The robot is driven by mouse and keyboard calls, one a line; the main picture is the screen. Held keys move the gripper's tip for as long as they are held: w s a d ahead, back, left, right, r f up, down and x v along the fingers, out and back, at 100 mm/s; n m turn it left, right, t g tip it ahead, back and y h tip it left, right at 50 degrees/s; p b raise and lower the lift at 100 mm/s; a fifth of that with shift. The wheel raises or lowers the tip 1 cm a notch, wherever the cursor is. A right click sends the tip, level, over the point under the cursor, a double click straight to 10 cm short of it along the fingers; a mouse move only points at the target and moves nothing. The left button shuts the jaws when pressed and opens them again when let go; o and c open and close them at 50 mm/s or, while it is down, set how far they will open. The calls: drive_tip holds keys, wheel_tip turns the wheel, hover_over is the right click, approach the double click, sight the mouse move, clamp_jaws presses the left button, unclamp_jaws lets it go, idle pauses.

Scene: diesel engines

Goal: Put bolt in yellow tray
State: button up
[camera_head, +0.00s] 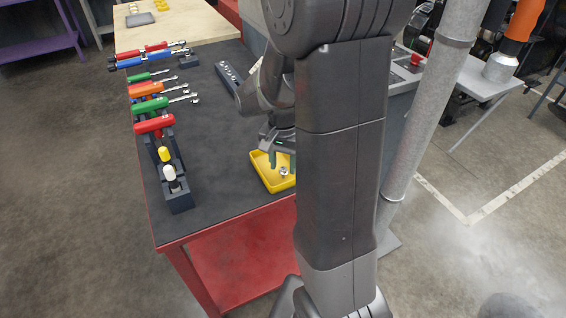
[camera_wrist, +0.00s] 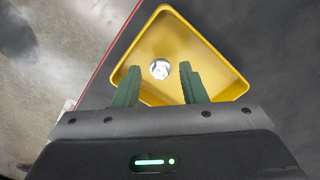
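The yellow tray (camera_head: 262,176) sits near the front edge of the dark tabletop, partly hidden by my arm; it also shows in the wrist view (camera_wrist: 215,55). A silver bolt (camera_wrist: 159,69), seen head-on, is within the tray's outline; it shows small in the head view (camera_head: 284,171). My gripper (camera_wrist: 157,77) is over the tray with its green fingers apart, one on each side of the bolt in the picture. A gap shows between the bolt and both fingers. I cannot tell its exact height above the tray floor. In the head view my gripper (camera_head: 271,160) is partly hidden.
Several coloured-handled tools (camera_head: 150,107) lie in a rack along the table's left side. A dark holder (camera_head: 228,77) with several small metal parts lies at the back. The dark tabletop (camera_head: 212,140) between rack and tray is clear.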

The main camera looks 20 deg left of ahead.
sight(283, 169)
wheel_tip(283, 169, up, 12)
idle(0.4)
drive_tip(key=shift+p, duration=0.3)
